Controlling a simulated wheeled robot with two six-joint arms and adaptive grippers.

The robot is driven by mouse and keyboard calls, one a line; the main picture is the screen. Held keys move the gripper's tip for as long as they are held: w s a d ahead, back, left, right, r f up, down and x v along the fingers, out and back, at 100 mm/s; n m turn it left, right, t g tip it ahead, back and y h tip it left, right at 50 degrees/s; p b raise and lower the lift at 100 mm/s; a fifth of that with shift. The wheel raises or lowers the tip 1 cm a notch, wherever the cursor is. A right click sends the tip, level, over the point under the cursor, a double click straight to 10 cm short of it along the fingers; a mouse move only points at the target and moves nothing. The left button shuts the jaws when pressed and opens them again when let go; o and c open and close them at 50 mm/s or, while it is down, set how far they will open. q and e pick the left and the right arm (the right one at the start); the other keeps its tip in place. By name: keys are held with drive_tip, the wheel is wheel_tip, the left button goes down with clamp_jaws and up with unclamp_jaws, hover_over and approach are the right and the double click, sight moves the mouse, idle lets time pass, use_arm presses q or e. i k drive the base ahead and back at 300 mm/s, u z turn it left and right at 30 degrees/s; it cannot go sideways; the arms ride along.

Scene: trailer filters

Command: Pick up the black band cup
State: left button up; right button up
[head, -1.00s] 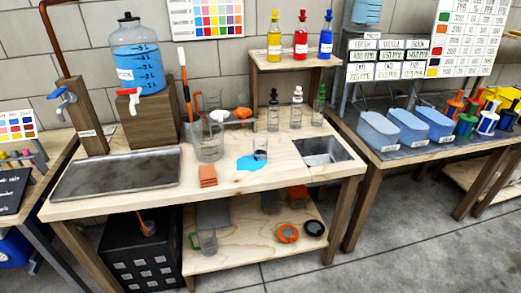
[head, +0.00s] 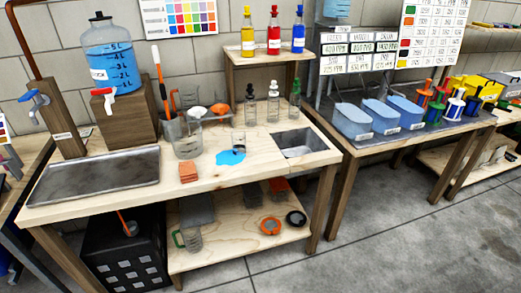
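A small clear cup (head: 238,141) stands on the wooden workbench (head: 110,197) at the back edge of a blue puddle (head: 230,157). It seems to have a thin dark band, but it is too small to be sure. On the lower shelf (head: 215,250) a dark-looking cup (head: 250,194) stands partly in shade, beside an orange item (head: 278,188). A black ring-shaped piece (head: 296,218) and an orange one (head: 270,226) lie in front of them. Neither of my grippers is in view.
A clear pitcher (head: 186,138), orange sponges (head: 189,172), a metal tray (head: 95,175) and dropper bottles (head: 273,102) crowd the bench. A sink (head: 300,143) is at its right. A black crate (head: 130,262) stands below left. Grey floor (head: 400,250) is open at the front right.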

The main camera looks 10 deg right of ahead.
sight(239, 143)
drive_tip(key=z, duration=0.15)
drive_tip(key=k, duration=0.35)
drive_tip(key=z, duration=1.65)
drive_tip(key=i, duration=2.15)
drive_tip(key=u, duration=1.2)
drive_tip(key=i, duration=0.65)
drive_tip(key=u, duration=0.75)
